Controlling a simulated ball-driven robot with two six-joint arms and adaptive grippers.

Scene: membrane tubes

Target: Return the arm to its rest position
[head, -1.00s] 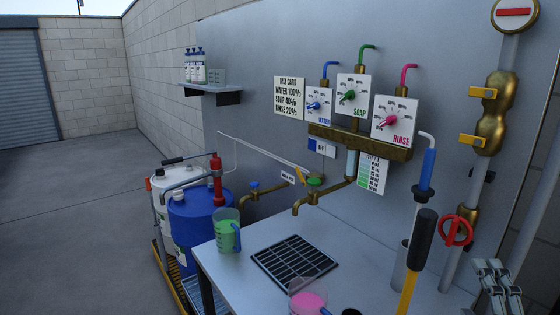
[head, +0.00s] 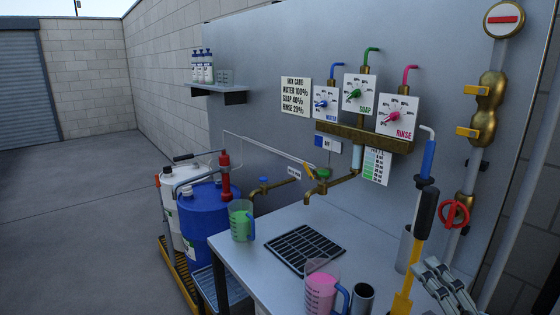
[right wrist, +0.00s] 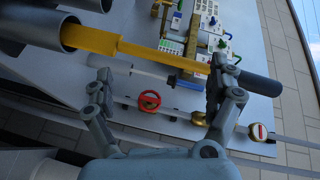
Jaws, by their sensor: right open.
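My right gripper (head: 445,285) is at the lower right in the head view, just right of the yellow tool (head: 407,285) with its black handle. In the right wrist view my right gripper (right wrist: 162,88) has its two fingers wide apart. The yellow tool (right wrist: 145,52) crosses beyond the fingers there, its handle end passing by the right finger; whether they touch I cannot tell. Nothing is held between the fingers. My left gripper is not in view.
A steel table (head: 262,275) carries a black drain grate (head: 304,249), a green-filled jug (head: 241,221), a pink-filled jug (head: 321,288) and a dark cup (head: 361,298). A red valve wheel (head: 454,214) and pipe stand right. Open floor (head: 85,220) lies left.

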